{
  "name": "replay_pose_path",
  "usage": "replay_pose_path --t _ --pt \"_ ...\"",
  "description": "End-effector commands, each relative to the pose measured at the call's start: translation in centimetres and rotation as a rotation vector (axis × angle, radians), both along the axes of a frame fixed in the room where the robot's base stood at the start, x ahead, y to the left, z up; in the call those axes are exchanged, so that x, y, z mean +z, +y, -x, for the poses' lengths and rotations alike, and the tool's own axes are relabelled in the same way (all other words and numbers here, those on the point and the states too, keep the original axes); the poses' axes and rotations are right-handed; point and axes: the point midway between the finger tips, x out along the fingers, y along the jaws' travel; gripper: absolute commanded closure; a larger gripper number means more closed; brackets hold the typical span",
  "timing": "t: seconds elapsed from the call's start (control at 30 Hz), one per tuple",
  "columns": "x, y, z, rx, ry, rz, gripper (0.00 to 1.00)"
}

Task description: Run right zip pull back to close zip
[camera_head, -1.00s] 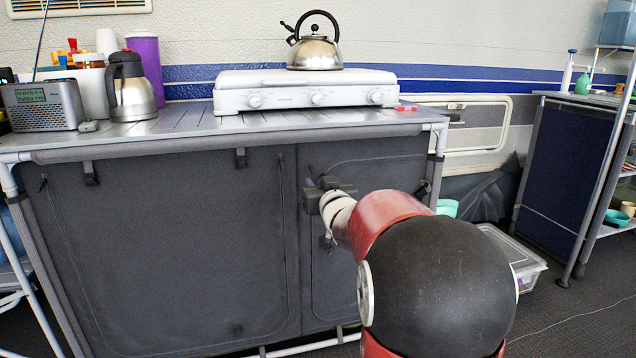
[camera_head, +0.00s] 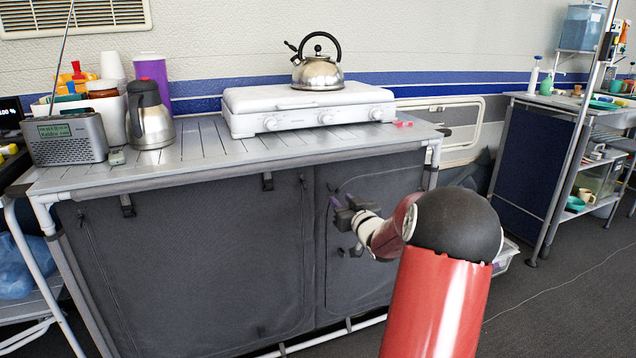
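The dark grey fabric cupboard front (camera_head: 200,260) has two zipped panels, a wide left one and a narrow right one (camera_head: 335,280), with zip seams along their edges. Both look closed over, with no opening showing. My gripper (camera_head: 343,201) is in front of the upper part of the right panel, near its left seam. The right zip pull cannot be made out; my gripper and arm cover part of the panel.
The slatted cupboard top (camera_head: 200,160) holds a white stove (camera_head: 300,110) with a kettle (camera_head: 318,73), a flask (camera_head: 150,118) and a radio (camera_head: 66,140). A blue-sided shelf unit (camera_head: 522,165) stands at right.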

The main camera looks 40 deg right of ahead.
Motion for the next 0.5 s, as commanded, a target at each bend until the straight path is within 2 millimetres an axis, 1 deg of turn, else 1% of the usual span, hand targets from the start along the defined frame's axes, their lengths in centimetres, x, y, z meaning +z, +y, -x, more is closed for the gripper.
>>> replay_pose_path --t 0.3,0.5 --pt "-0.1 -1.0 -4.8 0.003 -0.002 -0.001 0.68" --pt "-0.1 -1.5 -6.8 0.002 -0.001 0.000 0.68"
